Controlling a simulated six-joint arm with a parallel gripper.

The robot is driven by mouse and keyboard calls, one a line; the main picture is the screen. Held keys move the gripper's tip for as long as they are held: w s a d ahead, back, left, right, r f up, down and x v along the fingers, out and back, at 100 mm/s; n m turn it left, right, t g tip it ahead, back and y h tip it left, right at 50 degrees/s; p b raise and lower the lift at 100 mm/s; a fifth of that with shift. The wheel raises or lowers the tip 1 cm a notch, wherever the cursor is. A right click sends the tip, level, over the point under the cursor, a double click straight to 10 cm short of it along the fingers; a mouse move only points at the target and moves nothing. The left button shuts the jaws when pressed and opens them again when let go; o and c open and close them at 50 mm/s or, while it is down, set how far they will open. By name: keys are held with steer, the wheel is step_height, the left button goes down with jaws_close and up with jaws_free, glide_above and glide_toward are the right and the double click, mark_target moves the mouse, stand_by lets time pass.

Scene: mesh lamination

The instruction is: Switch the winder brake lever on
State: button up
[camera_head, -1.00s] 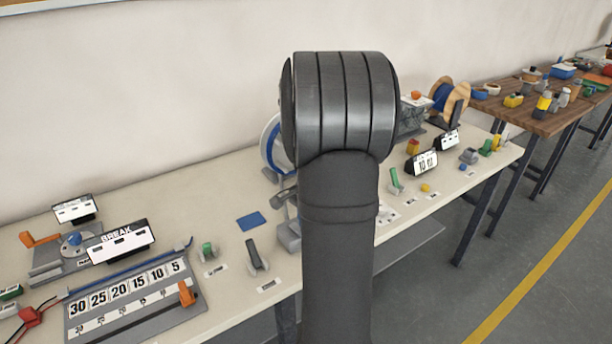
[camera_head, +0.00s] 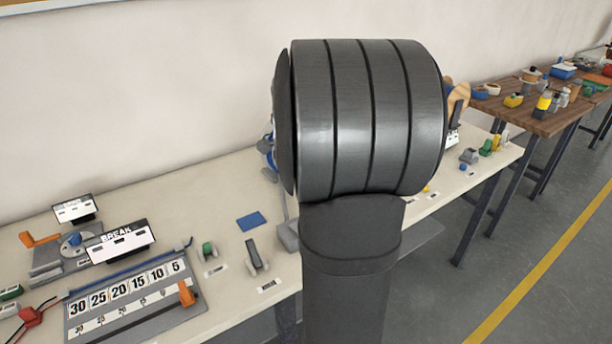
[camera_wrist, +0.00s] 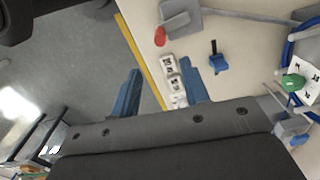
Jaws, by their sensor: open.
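A blue-rimmed wheel (camera_wrist: 290,50) with a green knob (camera_wrist: 292,84) is at the right edge. Which lever is the winder brake cannot be told for certain. My arm hides the bench middle and the gripper.
A red knob (camera_wrist: 160,37), a grey plate (camera_wrist: 180,18) and black-and-white labels (camera_wrist: 171,68) lie near the fingers. A numbered scale panel (camera_head: 135,300) and BREAK sign (camera_head: 120,241) fill the bench's left. A wooden table (camera_head: 540,110) stands at back right.

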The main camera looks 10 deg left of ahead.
steer(key=shift+r, duration=1.1)
steer(key=shift+f, duration=0.1)
steer(key=shift+n, duration=0.3)
step_height(320, 180, down, 16)
steer(key=shift+d+f, duration=0.1)
steer(key=shift+w+d+f+n, duration=0.1)
steer(key=shift+w+f+n, duration=0.1)
steer(key=shift+n, duration=0.1)
steer(key=shift+w+d+r+n, duration=0.2)
steer(key=shift+w+n, duration=0.15)
steer(key=shift+n, duration=0.65)
